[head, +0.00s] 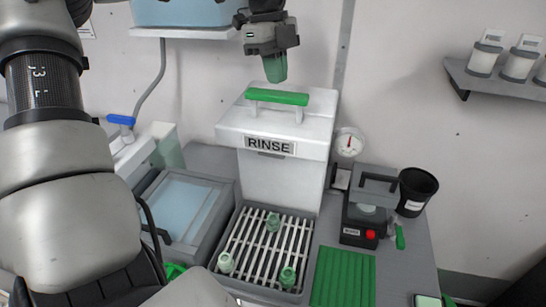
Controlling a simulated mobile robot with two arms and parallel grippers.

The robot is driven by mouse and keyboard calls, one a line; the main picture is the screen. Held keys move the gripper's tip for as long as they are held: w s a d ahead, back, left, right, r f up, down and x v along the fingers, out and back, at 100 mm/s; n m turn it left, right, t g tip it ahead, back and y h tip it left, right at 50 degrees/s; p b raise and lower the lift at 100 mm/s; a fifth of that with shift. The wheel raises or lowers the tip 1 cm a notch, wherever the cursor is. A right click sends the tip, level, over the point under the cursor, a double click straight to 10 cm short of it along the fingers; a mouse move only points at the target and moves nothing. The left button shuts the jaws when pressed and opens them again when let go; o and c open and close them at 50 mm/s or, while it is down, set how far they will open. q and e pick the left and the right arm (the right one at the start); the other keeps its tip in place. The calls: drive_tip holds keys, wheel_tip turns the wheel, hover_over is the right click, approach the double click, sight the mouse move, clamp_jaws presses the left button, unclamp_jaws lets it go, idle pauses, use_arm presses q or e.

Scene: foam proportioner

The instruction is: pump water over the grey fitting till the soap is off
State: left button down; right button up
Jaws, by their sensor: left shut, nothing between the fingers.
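The rinse pump (262,166) is a white box labelled RINSE with a green bar handle (277,97) on top. Below it, three small fittings stand on a slatted grate (247,247): a back one (273,222), a pale front-left one (225,262) and a greener front-right one (288,276). All look greenish with pale patches; I cannot tell which is the grey one or how much soap is on it. My left gripper (275,72) points down, shut and empty, above and apart from the green handle. My right gripper is out of view.
A blue-lidded tray (182,204) and a blue-handled pump (121,120) are at left. A green ribbed mat (343,278), a device with a red button (366,222) and a black cup (415,190) are at right. A gauge (348,143) sits beside the rinse box.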

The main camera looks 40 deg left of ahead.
sight(275, 92)
use_arm(q)
drive_tip(key=shift+f+b, duration=1.85)
drive_tip(key=shift+f, duration=0.95)
drive_tip(key=shift+r+p, duration=2.2)
drive_tip(key=shift+r, duration=0.6)
wheel_tip(275, 92, up, 6)
drive_tip(key=p, duration=0.5)
